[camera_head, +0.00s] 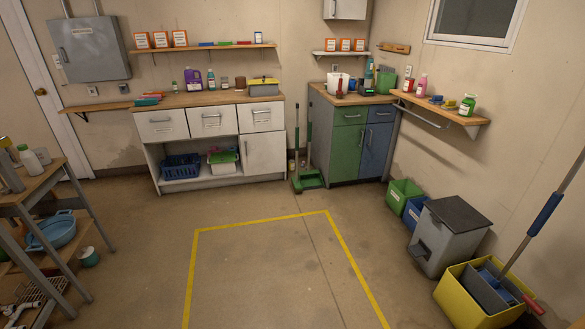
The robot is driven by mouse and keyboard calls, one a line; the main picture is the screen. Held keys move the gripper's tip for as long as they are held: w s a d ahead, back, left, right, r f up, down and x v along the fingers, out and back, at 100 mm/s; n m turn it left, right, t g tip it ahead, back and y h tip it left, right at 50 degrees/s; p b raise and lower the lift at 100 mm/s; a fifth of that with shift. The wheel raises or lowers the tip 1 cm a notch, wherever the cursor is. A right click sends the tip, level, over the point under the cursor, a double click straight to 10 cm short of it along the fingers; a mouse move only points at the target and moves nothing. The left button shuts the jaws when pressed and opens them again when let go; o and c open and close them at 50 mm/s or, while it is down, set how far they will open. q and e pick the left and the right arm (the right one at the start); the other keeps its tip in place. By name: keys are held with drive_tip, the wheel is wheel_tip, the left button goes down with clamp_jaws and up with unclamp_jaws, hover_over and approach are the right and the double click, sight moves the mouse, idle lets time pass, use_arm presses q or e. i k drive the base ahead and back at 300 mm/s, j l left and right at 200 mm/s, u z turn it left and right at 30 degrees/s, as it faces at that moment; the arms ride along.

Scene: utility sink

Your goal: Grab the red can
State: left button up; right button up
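A small red container (408,84) stands at the left end of the wooden wall shelf (440,107) on the right. It may be the red can, but it is too small to tell. A dark reddish-brown cylinder (240,83) stands on the white cabinet's wooden top, beside a yellow-and-grey box (264,88). Neither of my grippers is in view.
A white cabinet (264,153) and a green-and-blue cabinet (348,152) stand along the back. A grey bin (447,235) and a yellow mop bucket (465,300) stand at right. A workbench (45,180) is at left. The yellow-taped floor (265,265) is clear.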

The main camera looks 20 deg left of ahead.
sight(408, 87)
drive_tip(key=i+u, duration=0.15)
drive_tip(key=i, duration=2.45)
drive_tip(key=j, duration=0.1)
